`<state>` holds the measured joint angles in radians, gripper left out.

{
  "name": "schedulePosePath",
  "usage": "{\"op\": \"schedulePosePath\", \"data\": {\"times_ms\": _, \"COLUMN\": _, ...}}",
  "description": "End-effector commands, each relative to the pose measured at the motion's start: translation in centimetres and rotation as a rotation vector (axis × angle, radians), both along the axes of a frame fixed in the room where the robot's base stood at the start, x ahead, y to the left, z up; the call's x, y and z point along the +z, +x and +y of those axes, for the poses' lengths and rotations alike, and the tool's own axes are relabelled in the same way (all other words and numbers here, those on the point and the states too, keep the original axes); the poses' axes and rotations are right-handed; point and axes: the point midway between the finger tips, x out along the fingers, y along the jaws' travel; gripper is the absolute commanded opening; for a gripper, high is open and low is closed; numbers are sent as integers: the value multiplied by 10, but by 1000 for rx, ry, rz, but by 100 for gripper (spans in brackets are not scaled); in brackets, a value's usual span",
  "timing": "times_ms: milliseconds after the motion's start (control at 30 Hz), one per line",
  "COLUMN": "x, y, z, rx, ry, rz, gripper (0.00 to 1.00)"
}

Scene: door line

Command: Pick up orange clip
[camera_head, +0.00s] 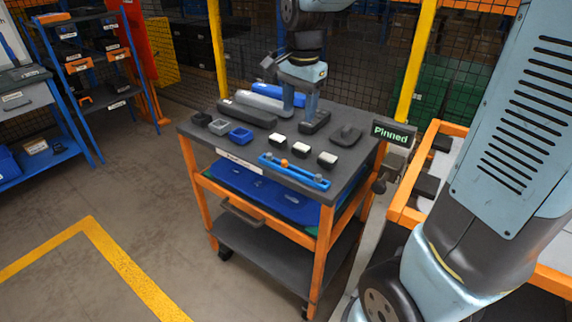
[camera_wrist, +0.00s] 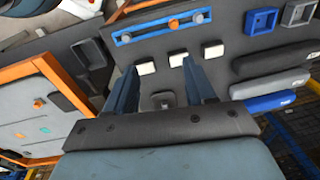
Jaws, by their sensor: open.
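The orange clip (camera_head: 284,163) sits at about the middle of a blue bar (camera_head: 310,177) along the front edge of the cart top, with a grey clip on either side. In the wrist view the orange clip (camera_wrist: 173,24) is near the top, on the blue bar (camera_wrist: 147,31). My gripper (camera_head: 299,112) is over the rear part of the cart top, behind the bar and apart from the clip. In the wrist view my gripper (camera_wrist: 163,75) is open, its two fingers spread with nothing held between them.
Several white-topped blocks (camera_head: 304,147) stand between the gripper and the bar. Blue and grey trays (camera_head: 240,135) are at the left, long rounded pieces (camera_head: 248,112) behind. A "Pinned" sign (camera_head: 391,134) is at the right corner. An orange-framed table (camera_head: 410,200) stands to the right.

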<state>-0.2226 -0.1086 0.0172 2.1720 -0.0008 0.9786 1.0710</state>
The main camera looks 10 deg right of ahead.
Motion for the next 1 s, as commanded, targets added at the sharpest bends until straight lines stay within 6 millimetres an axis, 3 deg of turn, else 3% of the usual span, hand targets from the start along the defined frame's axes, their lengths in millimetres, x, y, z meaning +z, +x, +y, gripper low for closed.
{"op": "schedulePosePath", "data": {"times_ms": 100, "x": -17, "y": 19, "z": 17, "rx": -91, "ry": -3, "rz": 48, "gripper": 54}}
{"op": "schedulePosePath", "data": {"times_ms": 300, "x": -35, "y": 35, "z": 34, "rx": -191, "ry": -9, "rz": 92, "gripper": 54}}
{"op": "schedulePosePath", "data": {"times_ms": 467, "x": -46, "y": 38, "z": 38, "rx": -214, "ry": -12, "rz": 103, "gripper": 54}}
{"op": "schedulePosePath", "data": {"times_ms": 800, "x": -102, "y": 37, "z": 37, "rx": -213, "ry": -13, "rz": 104, "gripper": 54}}
{"op": "schedulePosePath", "data": {"times_ms": 1000, "x": -122, "y": 37, "z": 37, "rx": -213, "ry": -12, "rz": 101, "gripper": 54}}
